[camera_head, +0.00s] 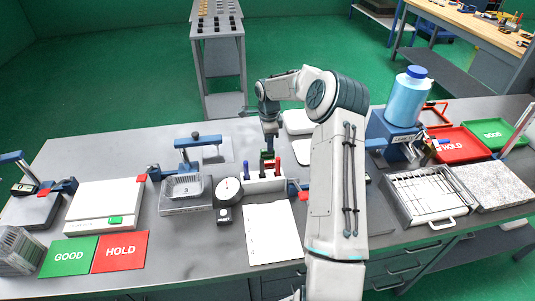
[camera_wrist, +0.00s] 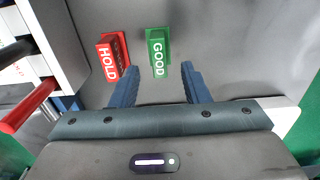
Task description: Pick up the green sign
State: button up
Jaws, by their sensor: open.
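In the wrist view a small green sign (camera_wrist: 158,58) marked GOOD stands on the grey bench, ahead of my gripper (camera_wrist: 160,70) and roughly between the lines of its two blue fingers. The fingers are spread wide, with nothing held. A similar red sign (camera_wrist: 112,58) marked HOLD stands just left of the green one, near the left finger. In the head view my gripper (camera_head: 268,143) points down over the bench behind the white pen holder. The small signs are partly hidden there.
The pen holder (camera_head: 264,182) with coloured pens stands close to my gripper. A dial gauge (camera_head: 229,192) is left of it. Flat GOOD (camera_head: 68,257) and HOLD (camera_head: 120,251) mats lie at the front left. A wire rack tray (camera_head: 428,196) is at the right.

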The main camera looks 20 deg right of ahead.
aim_at(267, 154)
jog(key=shift+a+f+p, duration=0.2)
jog(key=shift+f+p, duration=0.85)
jog(key=shift+f, duration=1.55)
grip_shut()
